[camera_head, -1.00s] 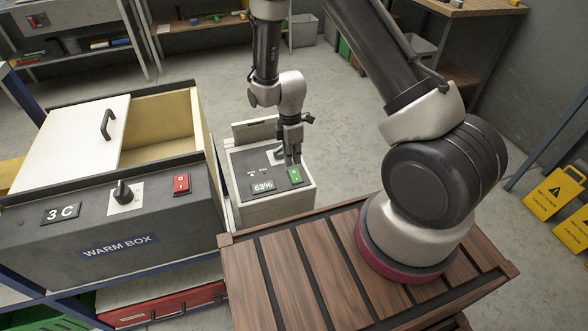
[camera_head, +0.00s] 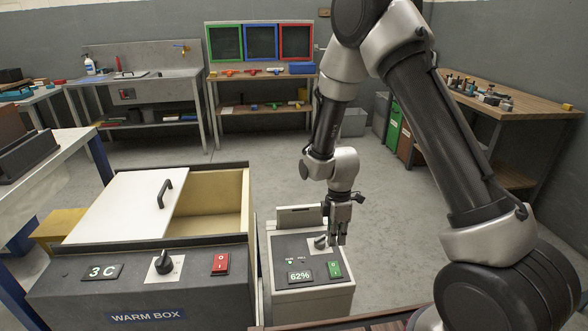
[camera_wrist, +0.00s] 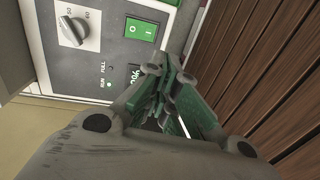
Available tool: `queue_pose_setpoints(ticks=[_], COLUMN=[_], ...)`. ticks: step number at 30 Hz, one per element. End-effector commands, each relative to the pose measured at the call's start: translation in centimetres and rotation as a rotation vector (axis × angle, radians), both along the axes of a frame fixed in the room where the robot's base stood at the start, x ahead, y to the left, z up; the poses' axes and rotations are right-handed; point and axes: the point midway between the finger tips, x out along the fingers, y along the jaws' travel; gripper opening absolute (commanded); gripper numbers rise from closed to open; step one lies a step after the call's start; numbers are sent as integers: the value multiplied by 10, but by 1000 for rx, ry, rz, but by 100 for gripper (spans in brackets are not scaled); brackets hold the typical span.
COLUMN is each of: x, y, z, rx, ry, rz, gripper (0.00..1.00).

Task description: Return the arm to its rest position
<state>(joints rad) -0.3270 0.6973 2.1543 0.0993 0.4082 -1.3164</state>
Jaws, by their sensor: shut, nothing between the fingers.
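My gripper (camera_head: 338,238) points down just above the control panel of a grey machine (camera_head: 313,303). Its fingers are together with nothing between them. In the wrist view, the shut fingers (camera_wrist: 172,98) are beside the panel, which carries a grey knob (camera_wrist: 74,31), a green switch (camera_wrist: 140,29) and a lit green lamp. Whether the fingers touch the panel cannot be told. My arm is bent and reaches out from the right.
A warm box (camera_head: 145,317) stands left of the machine, its white sliding lid (camera_head: 122,207) partly open. It has a 3 C display, a black knob and a red switch. A sink bench (camera_head: 135,90), a shelf and a wooden bench (camera_head: 510,108) stand behind. Grey floor lies open between.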

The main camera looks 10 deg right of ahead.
Motion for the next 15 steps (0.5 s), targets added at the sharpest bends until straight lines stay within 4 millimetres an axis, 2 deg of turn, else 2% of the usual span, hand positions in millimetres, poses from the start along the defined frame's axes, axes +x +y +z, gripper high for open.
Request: queue_pose_setpoints(ticks=[4, 8, 11, 15], x=[-8, -40, -60, -75], y=[-2, -13, -21, -34], z=[1, 3, 29, 77], rx=[-29, -108, -170, -216], ry=[33, 127, 163, 160], rz=[-140, -346, -519, -728], gripper=[0, 0, 0, 0])
